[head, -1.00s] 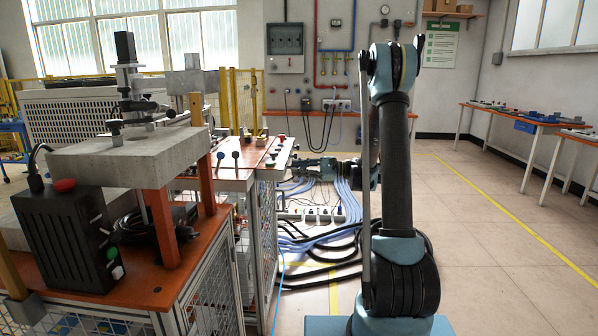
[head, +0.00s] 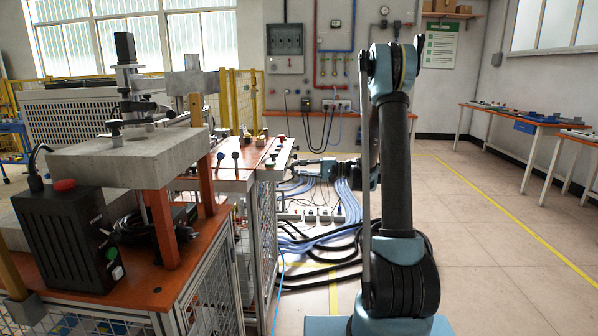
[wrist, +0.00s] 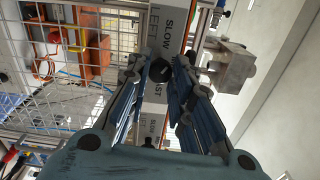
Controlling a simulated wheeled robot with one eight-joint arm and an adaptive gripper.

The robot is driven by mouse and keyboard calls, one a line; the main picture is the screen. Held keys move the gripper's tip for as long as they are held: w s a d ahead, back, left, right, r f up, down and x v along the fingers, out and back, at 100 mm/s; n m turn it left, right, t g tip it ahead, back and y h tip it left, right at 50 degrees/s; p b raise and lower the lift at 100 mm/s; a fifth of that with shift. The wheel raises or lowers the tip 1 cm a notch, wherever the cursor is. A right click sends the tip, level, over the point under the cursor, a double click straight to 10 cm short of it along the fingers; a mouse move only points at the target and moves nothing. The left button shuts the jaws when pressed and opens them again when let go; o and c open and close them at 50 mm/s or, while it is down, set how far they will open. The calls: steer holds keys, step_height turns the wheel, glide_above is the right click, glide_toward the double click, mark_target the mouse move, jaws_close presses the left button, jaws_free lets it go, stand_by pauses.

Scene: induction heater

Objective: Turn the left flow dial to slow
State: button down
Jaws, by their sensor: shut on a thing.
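The left flow dial (wrist: 161,70) is a small dark round knob on a pale strip in the wrist view. The strip carries the words SLOW and LEFT above the dial and FAST beside and below it. My gripper (wrist: 160,64) has its two blue-grey fingers on either side of the dial, shut on it. The dial's pointer mark is too small to read. In the head view my gripper (head: 297,170) reaches left to the side of the orange-topped bench; the dial cannot be made out there.
A second SLOW label (wrist: 151,126) lies further down the strip, partly between my fingers. A wire mesh panel (wrist: 95,45) and a grey metal block (wrist: 232,65) flank the strip. Blue and black cables (head: 325,235) run over the floor beside the bench.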

steer(key=shift+f+n, duration=0.1)
steer(key=shift+n, duration=0.5)
steer(key=c, duration=1.4)
jaws_free()
steer(key=shift+w, duration=0.1)
steer(key=shift+d, duration=0.1)
steer(key=d, duration=1.1)
steer(key=shift+s+d, duration=0.2)
steer(key=shift+d, duration=0.2)
